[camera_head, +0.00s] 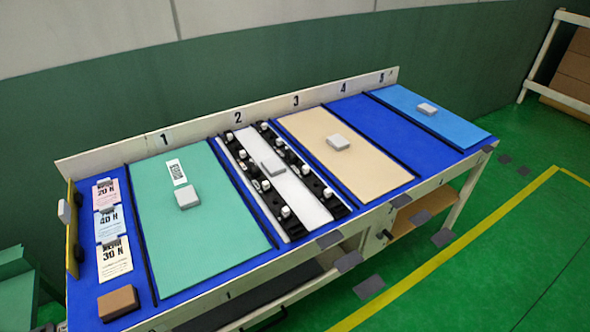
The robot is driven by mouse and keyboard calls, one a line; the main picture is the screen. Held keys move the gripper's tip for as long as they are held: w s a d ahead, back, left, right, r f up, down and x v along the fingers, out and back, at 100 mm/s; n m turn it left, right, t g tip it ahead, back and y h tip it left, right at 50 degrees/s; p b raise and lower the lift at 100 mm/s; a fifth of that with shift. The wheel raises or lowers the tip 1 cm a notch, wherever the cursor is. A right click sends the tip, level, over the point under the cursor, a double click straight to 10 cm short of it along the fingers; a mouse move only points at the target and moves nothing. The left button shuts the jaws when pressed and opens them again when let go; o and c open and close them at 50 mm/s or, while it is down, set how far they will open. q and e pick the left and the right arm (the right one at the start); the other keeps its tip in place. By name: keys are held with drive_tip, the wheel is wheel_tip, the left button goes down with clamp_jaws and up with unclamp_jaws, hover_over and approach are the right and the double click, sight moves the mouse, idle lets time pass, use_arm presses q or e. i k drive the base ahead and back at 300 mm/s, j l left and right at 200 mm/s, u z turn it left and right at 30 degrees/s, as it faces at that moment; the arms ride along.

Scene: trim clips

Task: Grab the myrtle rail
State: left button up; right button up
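A flat sea-green panel (205,235) lies in bay 1 of the blue table, with a grey block (187,196) and a white label card (177,172) on it. In bay 2, two black rails (254,197) with several white knobs lie along a white panel (305,199), and a grey block (272,164) sits between them. I cannot tell which thing is the myrtle rail; no long green rail stands out. Neither of my grippers is in view.
A beige panel (365,170) with a block lies in bay 3; bay 4 (385,133) is bare. A light blue panel (445,122) lies in bay 5. Paper cards (113,258) and a brown block (117,302) lie at the left. Green floor (500,230) is open at right.

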sight(334, 208)
drive_tip(key=i+l+u, duration=0.1)
drive_tip(key=l, duration=0.3)
drive_tip(key=i+l, duration=0.15)
drive_tip(key=l, duration=0.25)
drive_tip(key=i+l+u, duration=0.15)
drive_tip(key=l, duration=0.25)
drive_tip(key=l+u, duration=0.1)
drive_tip(key=l, duration=0.3)
drive_tip(key=i, duration=0.05)
